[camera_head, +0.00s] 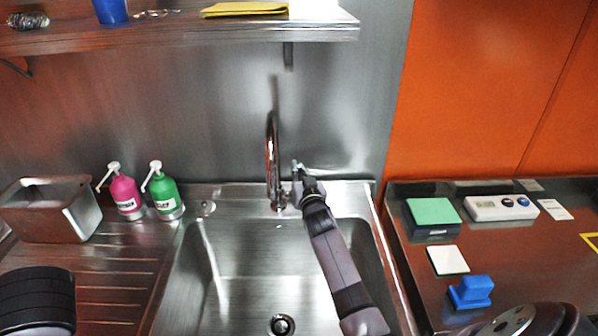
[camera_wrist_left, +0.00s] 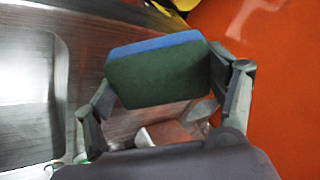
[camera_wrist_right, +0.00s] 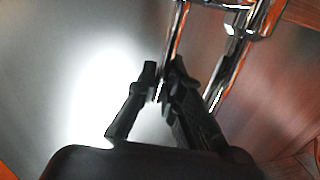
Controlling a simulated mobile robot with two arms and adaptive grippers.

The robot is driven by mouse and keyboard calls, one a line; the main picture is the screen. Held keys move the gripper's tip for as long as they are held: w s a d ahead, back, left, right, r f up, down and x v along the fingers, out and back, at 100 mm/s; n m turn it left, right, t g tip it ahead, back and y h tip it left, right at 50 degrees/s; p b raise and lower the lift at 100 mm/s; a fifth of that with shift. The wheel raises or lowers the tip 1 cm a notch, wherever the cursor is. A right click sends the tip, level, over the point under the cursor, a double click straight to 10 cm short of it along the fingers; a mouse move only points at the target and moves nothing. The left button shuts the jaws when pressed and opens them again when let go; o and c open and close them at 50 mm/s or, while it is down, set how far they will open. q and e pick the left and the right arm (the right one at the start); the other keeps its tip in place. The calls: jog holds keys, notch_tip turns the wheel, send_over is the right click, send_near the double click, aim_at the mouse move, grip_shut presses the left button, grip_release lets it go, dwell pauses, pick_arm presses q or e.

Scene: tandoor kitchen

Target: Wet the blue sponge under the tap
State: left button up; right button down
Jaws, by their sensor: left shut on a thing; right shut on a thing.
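The sponge (camera_wrist_left: 155,75), blue along one edge with a dark green face, is held between the fingers of my left gripper (camera_wrist_left: 162,84) in the left wrist view. My left gripper does not show in the head view. The chrome tap (camera_head: 271,150) stands behind the sink (camera_head: 255,258). My right gripper (camera_head: 299,185) is at the tap's right side, shut on what looks like its lever (camera_head: 296,166). In the right wrist view the closed fingers (camera_wrist_right: 163,82) are beside the chrome tap (camera_wrist_right: 236,50). I cannot make out any water running.
Pink (camera_head: 124,192) and green (camera_head: 163,190) pump bottles and a metal bin (camera_head: 50,208) stand left of the sink. The right counter holds a green pad (camera_head: 432,210), a white device (camera_head: 501,207) and a blue block (camera_head: 471,291). A shelf (camera_head: 200,36) hangs above.

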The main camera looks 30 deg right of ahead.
pick_arm(q)
jog(key=shift+f, duration=0.15)
pick_arm(e)
jog(key=shift+f, duration=0.1)
pick_arm(q)
notch_tip(320, 180, down, 4)
jog(key=b, duration=0.3)
jog(key=shift+r+b, duration=0.25)
jog(key=shift+b, duration=0.1)
pick_arm(e)
jog(key=shift+s+a+f+t, duration=0.25)
jog(key=shift+s+t, duration=0.1)
jog(key=shift+t, duration=0.15)
pick_arm(q)
jog(key=shift+f, duration=0.2)
pick_arm(e)
jog(key=shift+s+r, duration=0.1)
jog(key=shift+r+h, duration=0.2)
jog(key=shift+h, duration=0.1)
pick_arm(q)
jog(key=shift+r, duration=0.1)
pick_arm(e)
jog(key=c, duration=1.7)
grip_release()
notch_tip(320, 180, up, 10)
